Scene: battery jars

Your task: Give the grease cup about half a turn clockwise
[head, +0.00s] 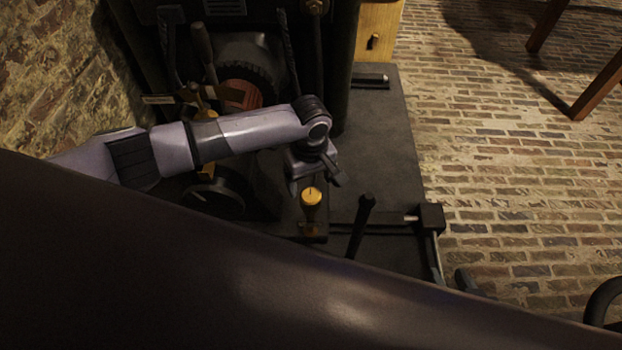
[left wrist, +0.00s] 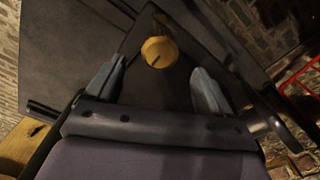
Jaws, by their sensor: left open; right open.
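The grease cup is a round brass cap (head: 312,197) standing on a dark block beside the machine. In the left wrist view its brass top (left wrist: 159,51) shows a short dark line running from near the middle toward the lower left rim. My left gripper (head: 317,184) is open just behind the cup in the head view. In the left wrist view the two grey fingers are spread, with the cup ahead of and between their tips. I see no contact between fingers and cup. My right gripper is in neither view.
A dark upright lever (head: 361,228) stands close to the right of the cup. A dark handwheel (head: 214,196) lies left of it, under my left arm. The dark machine body (head: 345,75) rises behind. The grey bed (head: 385,150) is mostly bare at the right.

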